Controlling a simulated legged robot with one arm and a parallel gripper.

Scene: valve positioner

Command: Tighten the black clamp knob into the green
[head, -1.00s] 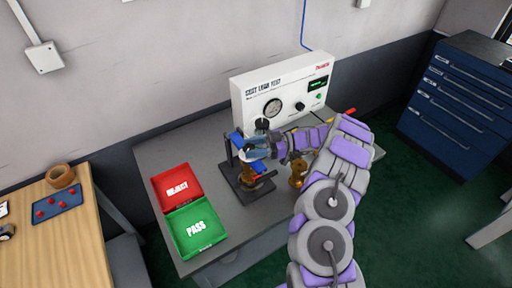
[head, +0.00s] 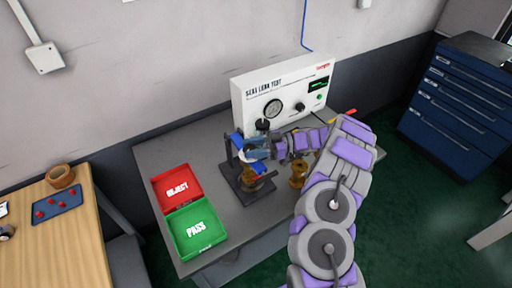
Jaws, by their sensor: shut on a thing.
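The black clamp knob (head: 262,124) stands at the top of the clamp fixture, in front of the white test panel. The fixture has blue parts (head: 237,141) and a dark base (head: 243,190) on the grey bench. My gripper (head: 256,149) reaches in from the right and is shut at the clamp, apparently on the knob assembly; its fingers are small and partly merge with the fixture. A brass part (head: 258,184) shows low in the fixture. No green band on the knob can be made out.
The white panel (head: 250,100) carries a round gauge (head: 273,108) and a lit green display (head: 318,84). A red REJECT tray (head: 163,195) and green PASS tray (head: 185,248) lie left. A brass valve (head: 298,175) stands close under my arm.

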